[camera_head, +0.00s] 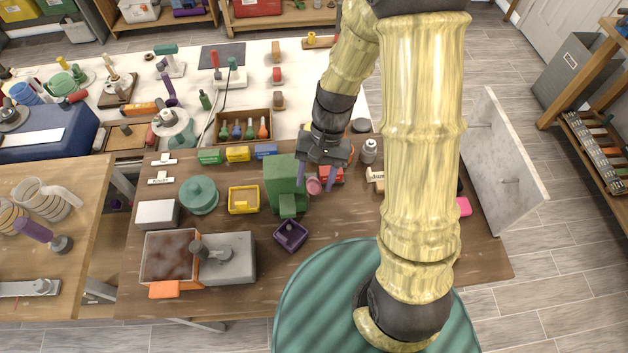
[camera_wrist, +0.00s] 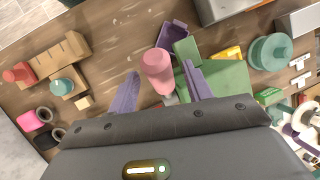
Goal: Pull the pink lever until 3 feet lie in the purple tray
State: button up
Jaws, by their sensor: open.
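The green dispenser (camera_head: 283,182) stands on the brown bench, with its spout at the front; its side also shows in the wrist view (camera_wrist: 228,88). The pink lever (camera_wrist: 157,68) sticks out on the dispenser's side and has a rounded knob; it is small in the head view (camera_head: 314,187). The purple tray (camera_head: 291,236) sits in front of the spout; I see no feet in it, and in the wrist view it is partly hidden (camera_wrist: 172,35). My gripper (camera_head: 316,178) is open, with its purple fingers on either side of the lever knob, apart from it as far as I can tell.
A yellow tray (camera_head: 243,199) and a teal jar (camera_head: 199,194) stand left of the dispenser. A grey block (camera_head: 230,258) and a brown-topped box lie at the front left. A red box (camera_head: 331,175) and a white bottle (camera_head: 369,151) are behind my gripper. A pale panel stands at right.

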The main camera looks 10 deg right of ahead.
jog(key=shift+x, duration=1.05)
jog(key=shift+c, duration=0.4)
